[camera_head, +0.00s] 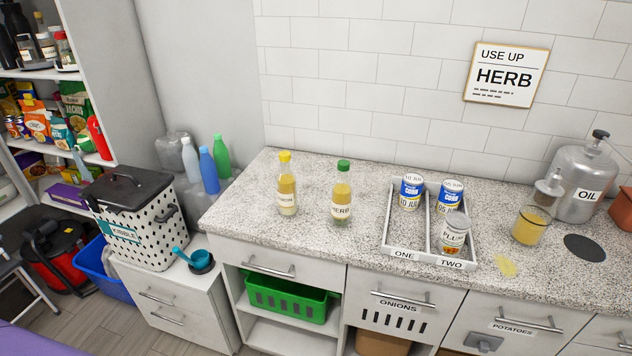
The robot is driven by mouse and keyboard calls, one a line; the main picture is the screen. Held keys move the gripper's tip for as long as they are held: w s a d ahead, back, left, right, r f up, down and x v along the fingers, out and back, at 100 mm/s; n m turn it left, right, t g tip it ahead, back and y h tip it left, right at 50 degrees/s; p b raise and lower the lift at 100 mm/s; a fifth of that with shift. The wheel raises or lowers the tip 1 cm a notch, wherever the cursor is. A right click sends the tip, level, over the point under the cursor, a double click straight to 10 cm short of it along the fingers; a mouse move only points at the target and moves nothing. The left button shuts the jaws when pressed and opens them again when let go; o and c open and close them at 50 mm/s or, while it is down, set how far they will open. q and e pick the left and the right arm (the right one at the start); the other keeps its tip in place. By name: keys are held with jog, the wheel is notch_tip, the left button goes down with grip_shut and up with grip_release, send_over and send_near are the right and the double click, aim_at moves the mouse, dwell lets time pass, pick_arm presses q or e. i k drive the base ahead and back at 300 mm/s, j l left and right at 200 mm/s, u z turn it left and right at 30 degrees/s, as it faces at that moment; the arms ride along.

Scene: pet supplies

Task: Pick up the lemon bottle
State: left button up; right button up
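A bottle with a yellow cap and pale yellow contents (286,185) stands upright on the left part of the speckled counter (330,250). Its small label is hard to read; it is likely the lemon bottle. A similar bottle with a green cap, labelled HERB (341,194), stands upright to its right, with a gap between them. Neither of my grippers shows in the head view.
A white two-section tray (424,258) marked ONE and TWO holds cans to the right. Beyond it are a glass of yellow liquid (530,228) and a metal OIL container (583,185). A dotted KIBBLE bin (137,222) stands left. The counter before the bottles is clear.

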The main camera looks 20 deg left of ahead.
aim_at(287, 188)
jog(key=i+j+z, duration=0.1)
jog(key=j+z, duration=0.25)
jog(key=j, duration=0.15)
jog(key=j+z, duration=0.4)
jog(key=i+j, duration=0.05)
jog(key=j, duration=0.05)
